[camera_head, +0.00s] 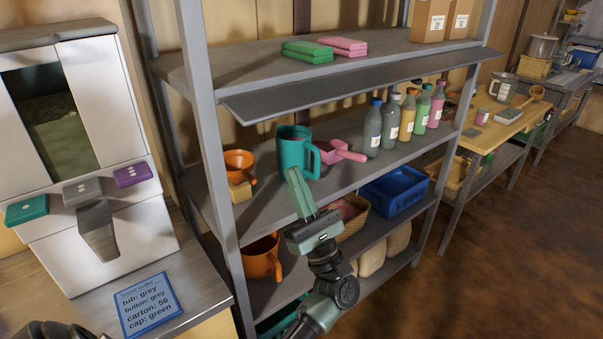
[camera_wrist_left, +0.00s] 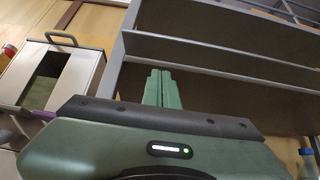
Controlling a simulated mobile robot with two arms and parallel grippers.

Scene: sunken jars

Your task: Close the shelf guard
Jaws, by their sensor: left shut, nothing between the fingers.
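The shelf guard (camera_head: 360,86) is a long grey panel along the front of the upper shelf (camera_head: 230,66). It juts out nearly flat from just below the shelf edge, leaving the space under it open. My left gripper (camera_head: 295,178) is shut and empty, fingers pointing up, in front of the middle shelf and below the guard's left part. It appears apart from the guard. In the left wrist view the shut green fingers (camera_wrist_left: 161,84) point toward the grey shelving; which edge there is the guard, I cannot tell. My right gripper is not in view.
The middle shelf holds a teal mug (camera_head: 294,148) close behind my gripper, an orange cup (camera_head: 239,164), a pink scoop (camera_head: 340,152) and several bottles (camera_head: 390,122). Green packs (camera_head: 306,52) lie on top. A white dispenser (camera_head: 85,130) stands left. The floor (camera_head: 500,260) is clear.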

